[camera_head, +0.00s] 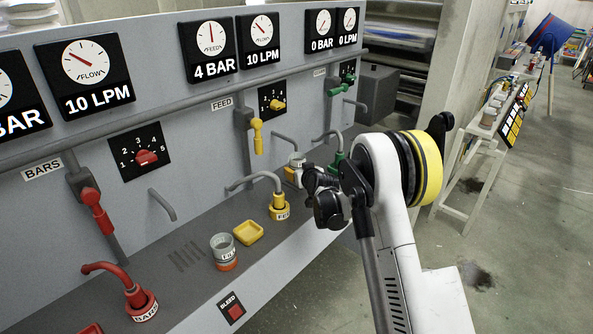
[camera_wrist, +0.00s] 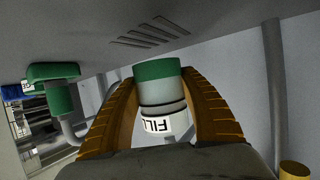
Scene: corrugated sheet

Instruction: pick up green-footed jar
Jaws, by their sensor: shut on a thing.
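The green-footed jar (camera_wrist: 158,95) is between my gripper's two orange-brown fingers in the wrist view. Its green foot is at the top of that picture, and a white label reading FILL is below it. My gripper (camera_wrist: 158,78) is shut on the jar, with a finger along each side. In the head view the pale jar (camera_head: 296,166) shows just left of my dark wrist, by the panel's far end. Its foot and my fingertips are hard to make out there.
A grey jar with a red-orange foot (camera_head: 222,252) stands on the ledge beside a yellow tray (camera_head: 248,232). A yellow spout (camera_head: 279,206) and a red spout (camera_head: 139,299) rise from the ledge. Green fittings (camera_wrist: 58,90) are near the gripper in the wrist view.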

